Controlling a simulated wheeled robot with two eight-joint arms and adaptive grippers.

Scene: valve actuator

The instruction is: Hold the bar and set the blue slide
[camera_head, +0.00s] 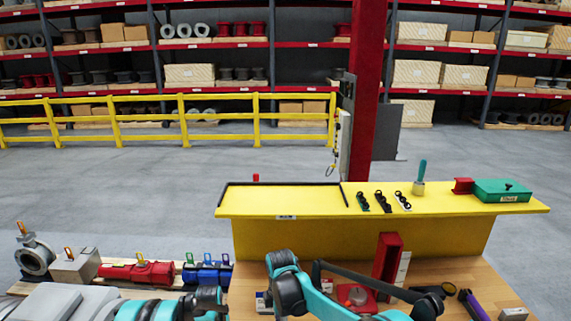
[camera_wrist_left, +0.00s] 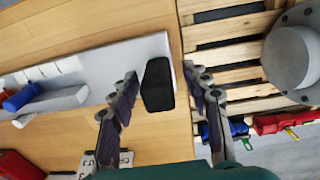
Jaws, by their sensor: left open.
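In the left wrist view, my left gripper (camera_wrist_left: 160,76) is open, its two dark fingers on either side of a black block (camera_wrist_left: 157,86). The block lies at the right end of a long pale grey bar (camera_wrist_left: 115,67); I cannot tell whether a finger touches it. In the head view, my left arm reaches the bench's left edge, and the bar and blue part cannot be made out. Teal and black arm links cross the bench front; no right fingers can be made out.
The wooden bench (camera_head: 480,270) has a yellow raised shelf (camera_head: 290,200) behind it. At left, a pallet (camera_wrist_left: 235,52) holds a grey flanged part (camera_wrist_left: 290,57) and red (camera_head: 140,272) and blue (camera_head: 207,273) actuators.

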